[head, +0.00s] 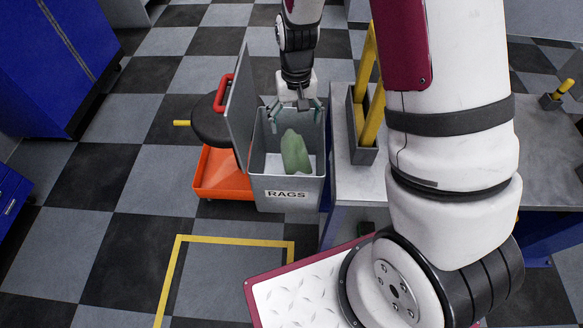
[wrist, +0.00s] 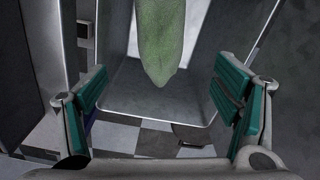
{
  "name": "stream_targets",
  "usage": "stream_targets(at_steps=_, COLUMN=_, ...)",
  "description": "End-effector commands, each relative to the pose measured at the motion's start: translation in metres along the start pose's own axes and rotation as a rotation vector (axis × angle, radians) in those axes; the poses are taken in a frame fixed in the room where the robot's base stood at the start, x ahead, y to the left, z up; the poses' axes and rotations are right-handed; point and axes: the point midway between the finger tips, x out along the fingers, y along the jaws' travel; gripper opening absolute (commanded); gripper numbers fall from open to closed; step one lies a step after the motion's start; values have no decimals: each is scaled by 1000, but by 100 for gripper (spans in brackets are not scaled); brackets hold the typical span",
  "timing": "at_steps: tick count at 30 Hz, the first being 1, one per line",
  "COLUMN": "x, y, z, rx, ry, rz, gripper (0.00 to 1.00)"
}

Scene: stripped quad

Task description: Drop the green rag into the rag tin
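The rag tin (head: 289,187) is a grey square bin marked RAGS, with its lid (head: 241,110) standing open on the left. The green rag (head: 295,152) is inside the tin's opening, seen against a pale inner surface. My gripper (head: 296,117) is above the back of the tin's mouth, its fingers spread apart. In the wrist view the teal finger pads (wrist: 165,95) are wide open with nothing between them. The rag (wrist: 162,40) hangs or lies beyond the fingertips there, apart from both pads. Whether it rests on the tin's bottom cannot be told.
A grey workbench (head: 352,185) stands right of the tin, with a narrow holder (head: 361,150) of yellow-handled items on it. An orange creeper or stool base (head: 222,174) with a dark round seat (head: 211,122) is at left. Yellow tape marks the checkered floor (head: 232,239).

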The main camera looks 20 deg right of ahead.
Motion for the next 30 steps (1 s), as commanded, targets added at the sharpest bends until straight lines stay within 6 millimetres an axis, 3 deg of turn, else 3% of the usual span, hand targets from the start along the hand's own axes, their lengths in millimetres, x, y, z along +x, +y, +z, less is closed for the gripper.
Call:
stream_targets(at_steps=11, x=-6, y=0, z=-1, rx=0, ry=2, rz=-1, gripper=84)
stream_targets(at_steps=14, x=-18, y=0, z=-1, rx=0, ry=4, rz=-1, gripper=84)
stream_targets(at_steps=24, x=-86, y=0, z=-1, rx=0, ry=5, rz=-1, gripper=84)
stream_targets(at_steps=30, x=-112, y=0, z=0, rx=-1, ry=2, rz=0, gripper=84)
